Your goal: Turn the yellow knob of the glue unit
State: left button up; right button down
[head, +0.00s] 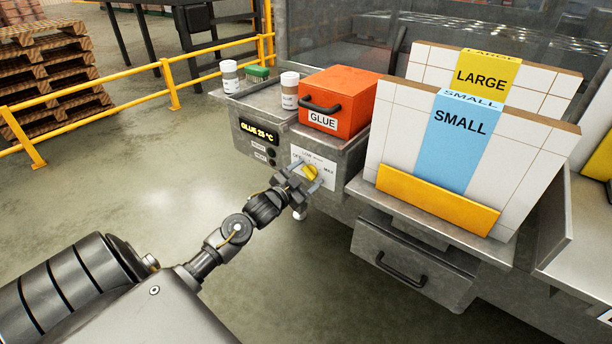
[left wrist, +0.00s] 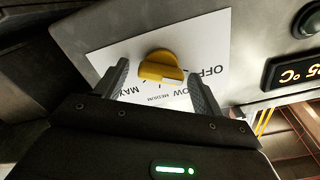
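The yellow knob (head: 310,172) sits on a white dial plate on the front of the grey glue unit (head: 268,122). In the left wrist view the knob (left wrist: 161,67) shows on the plate (left wrist: 210,40), marked OFF, LOW, MEDIUM and MAX. My left gripper (head: 307,176) is at the knob, its fingers apart. In the left wrist view the fingers of my left gripper (left wrist: 157,80) stand on either side of the knob, with gaps between them and it. The display (head: 259,131) reads GLUE 25 °C. My right gripper is not in view.
An orange GLUE box (head: 343,97) with a black handle stands on the unit, beside white jars (head: 289,88). To the right are the LARGE and SMALL panels (head: 462,122) in a holder, above a drawer (head: 412,262). A yellow rail (head: 110,80) runs behind.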

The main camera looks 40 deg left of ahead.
pick_arm(q)
jog(key=c, duration=0.9)
jog(key=shift+c, duration=0.2)
jog(key=shift+m, duration=0.6)
jog(key=shift+m+p, duration=0.35)
jog(key=shift+m, duration=0.75)
jog(key=m, duration=0.2)
jog(key=shift+d+f+m, duration=0.1)
jog(key=shift+f+m, duration=0.05)
jog(key=shift+m, duration=0.25)
jog(key=shift+o, duration=0.2)
jog(key=shift+m, duration=0.8)
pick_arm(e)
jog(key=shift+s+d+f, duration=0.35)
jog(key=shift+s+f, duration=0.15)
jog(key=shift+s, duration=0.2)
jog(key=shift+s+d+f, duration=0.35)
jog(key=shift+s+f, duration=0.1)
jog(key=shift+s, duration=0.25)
pick_arm(q)
jog(key=o, duration=1)
jog(key=shift+c, duration=0.2)
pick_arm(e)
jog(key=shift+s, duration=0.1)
